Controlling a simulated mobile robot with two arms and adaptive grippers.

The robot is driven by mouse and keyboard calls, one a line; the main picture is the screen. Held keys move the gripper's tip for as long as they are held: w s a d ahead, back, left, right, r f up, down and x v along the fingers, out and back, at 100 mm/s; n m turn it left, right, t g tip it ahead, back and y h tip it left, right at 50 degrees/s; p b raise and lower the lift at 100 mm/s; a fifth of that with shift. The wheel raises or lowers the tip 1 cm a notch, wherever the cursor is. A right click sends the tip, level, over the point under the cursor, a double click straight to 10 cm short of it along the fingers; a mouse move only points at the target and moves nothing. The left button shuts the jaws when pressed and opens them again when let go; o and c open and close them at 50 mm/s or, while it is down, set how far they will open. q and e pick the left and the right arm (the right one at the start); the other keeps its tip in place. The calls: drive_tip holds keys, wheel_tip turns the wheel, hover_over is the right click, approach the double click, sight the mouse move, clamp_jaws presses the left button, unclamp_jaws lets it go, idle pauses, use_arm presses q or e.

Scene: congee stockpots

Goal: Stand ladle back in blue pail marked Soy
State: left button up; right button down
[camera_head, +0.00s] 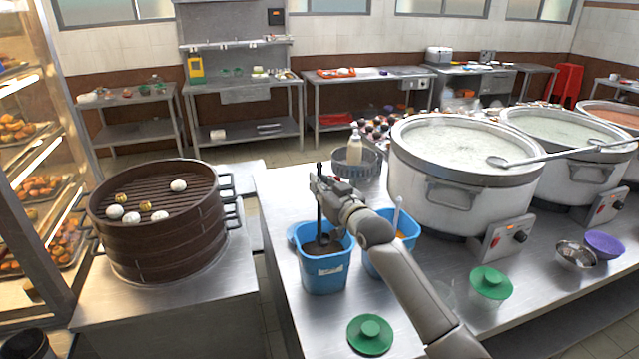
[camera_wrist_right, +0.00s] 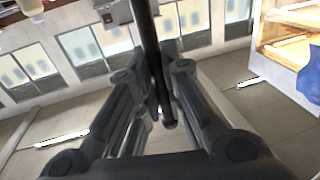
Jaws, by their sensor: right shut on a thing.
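A blue pail (camera_head: 325,279) with dark contents stands on the steel counter; its small white label is too small to read. My right gripper (camera_head: 322,187) is above this pail, shut on the dark, upright handle of the ladle (camera_head: 319,224). The handle's lower end reaches down into the pail opening; the ladle's bowl is hidden, and I cannot tell whether it rests on the bottom. In the right wrist view, the dark ladle handle (camera_wrist_right: 147,40) runs between the fingers of my right gripper (camera_wrist_right: 156,95). My left gripper is not in view.
A second blue pail (camera_head: 376,267) with orange contents stands close right, partly behind my arm. A grey basket (camera_head: 352,172) with a bottle is behind. Large stockpots (camera_head: 432,192) stand right. A green lid (camera_head: 370,336) lies in front. A bamboo steamer (camera_head: 160,240) stands left, across a gap.

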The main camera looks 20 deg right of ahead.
sight(320, 228)
drive_tip(key=shift+f+b, duration=4.5)
drive_tip(key=shift+f, duration=2.05)
drive_tip(key=c, duration=1.5)
unclamp_jaws()
drive_tip(key=shift+s, duration=0.15)
